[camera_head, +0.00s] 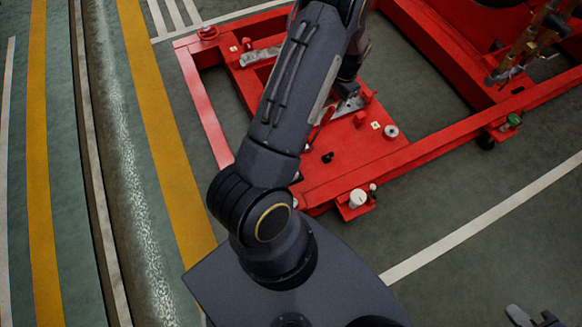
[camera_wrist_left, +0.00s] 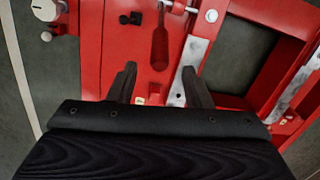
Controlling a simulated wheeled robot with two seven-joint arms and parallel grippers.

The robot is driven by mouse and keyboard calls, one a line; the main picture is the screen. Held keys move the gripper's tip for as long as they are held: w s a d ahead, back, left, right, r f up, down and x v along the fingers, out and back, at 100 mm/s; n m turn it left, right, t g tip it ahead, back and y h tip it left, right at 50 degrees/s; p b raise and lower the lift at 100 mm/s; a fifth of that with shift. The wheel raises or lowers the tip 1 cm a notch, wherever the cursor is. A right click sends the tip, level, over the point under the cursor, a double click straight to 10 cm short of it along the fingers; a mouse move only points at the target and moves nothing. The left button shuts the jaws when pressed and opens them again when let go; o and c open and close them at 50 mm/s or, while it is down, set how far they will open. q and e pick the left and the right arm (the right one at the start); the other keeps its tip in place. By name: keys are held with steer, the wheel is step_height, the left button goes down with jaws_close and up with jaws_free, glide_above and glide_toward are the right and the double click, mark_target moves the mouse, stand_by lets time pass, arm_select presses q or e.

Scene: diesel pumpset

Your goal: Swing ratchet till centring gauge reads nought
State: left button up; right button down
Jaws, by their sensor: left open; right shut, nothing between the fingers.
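A red-handled tool (camera_wrist_left: 160,48), probably the ratchet, lies over the red plate in the left wrist view. Its shaft runs toward the top edge, where its far end is unclear. My left gripper (camera_wrist_left: 159,72) is open, its two dark fingers on either side of the handle's near end in the picture; I see no clear contact. In the head view my left arm covers much of this area. My right gripper (camera_head: 533,316) shows only partly at the bottom right corner, shut and empty, away from the frame. I cannot make out a centring gauge or its reading.
The red base frame (camera_head: 355,181) has raised rails around the plate. A white cylinder (camera_head: 357,198) stands on its near corner bracket.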

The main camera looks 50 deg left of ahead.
mark_target(328, 116)
stand_by(0.3)
arm_select(q)
steer(key=s+p, duration=0.1)
steer(key=p, duration=0.1)
steer(key=shift+f+t+p, duration=0.15)
steer(key=shift+t+p, duration=0.2)
steer(key=shift+t, duration=0.05)
steer(key=shift+a+f, duration=0.1)
steer(key=shift+f, duration=0.25)
steer(key=f, duration=0.2)
steer(key=f+b, duration=0.1)
steer(key=f, duration=0.2)
steer(key=f+b, duration=0.1)
steer(key=f, duration=0.2)
steer(key=shift+a, duration=0.25)
jaws_close()
